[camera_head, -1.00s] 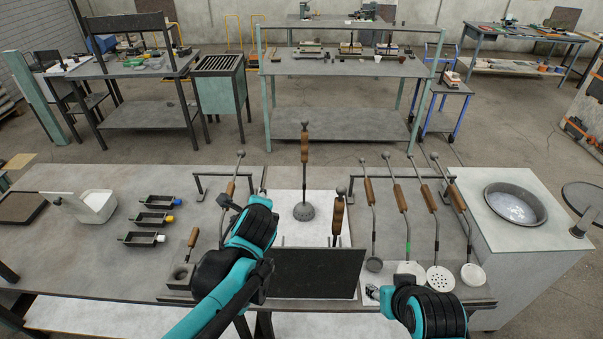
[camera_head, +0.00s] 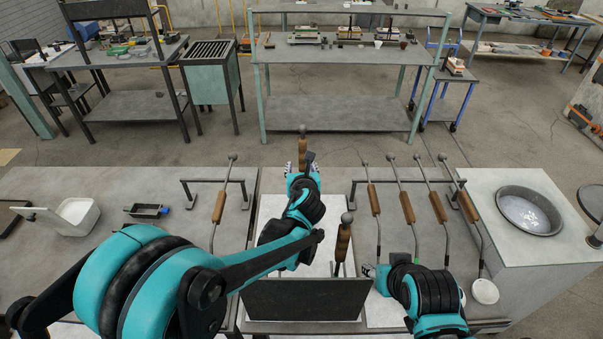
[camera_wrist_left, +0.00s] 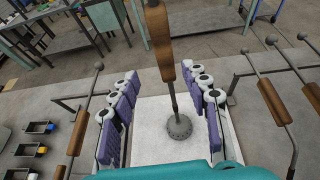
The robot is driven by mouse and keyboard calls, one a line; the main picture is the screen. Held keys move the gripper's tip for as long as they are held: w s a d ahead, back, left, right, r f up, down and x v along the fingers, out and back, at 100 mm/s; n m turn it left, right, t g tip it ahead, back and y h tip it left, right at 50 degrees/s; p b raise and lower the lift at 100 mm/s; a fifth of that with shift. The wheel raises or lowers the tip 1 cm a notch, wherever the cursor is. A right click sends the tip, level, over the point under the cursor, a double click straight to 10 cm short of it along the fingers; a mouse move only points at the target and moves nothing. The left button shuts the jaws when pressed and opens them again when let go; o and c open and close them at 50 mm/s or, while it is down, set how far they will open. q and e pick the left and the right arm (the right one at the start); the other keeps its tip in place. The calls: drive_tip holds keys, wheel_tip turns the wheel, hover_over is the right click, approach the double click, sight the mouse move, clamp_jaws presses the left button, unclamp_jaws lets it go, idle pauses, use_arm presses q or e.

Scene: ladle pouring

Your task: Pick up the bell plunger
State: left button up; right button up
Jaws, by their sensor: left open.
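The bell plunger stands upright; its wooden handle (camera_head: 302,149) shows just beyond my left gripper (camera_head: 303,168) in the head view, and my arm hides its lower part. In the left wrist view its brown handle (camera_wrist_left: 160,42), thin metal shaft and grey dome-shaped bell (camera_wrist_left: 179,127) all show, with the bell on a white surface (camera_wrist_left: 150,150). My left gripper (camera_wrist_left: 165,88) is open, with its purple-padded fingers on either side of the plunger's shaft and apart from it. My right gripper (camera_head: 370,273) is low at the right, its opening unclear.
Another wooden-handled tool (camera_head: 343,242) stands close right of my left arm, behind a dark panel (camera_head: 305,300). Several ladles (camera_head: 408,207) lean on a rack at the right, and one (camera_head: 219,207) leans at the left. A round pan (camera_head: 529,210) sits far right.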

sight(302, 156)
use_arm(q)
drive_tip(key=x, duration=0.5)
drive_tip(key=d+r+x, duration=0.1)
drive_tip(key=x, duration=0.2)
drive_tip(key=shift+w+a+f, duration=0.1)
drive_tip(key=shift+w+f, duration=0.05)
drive_tip(key=shift+w, duration=0.2)
clamp_jaws()
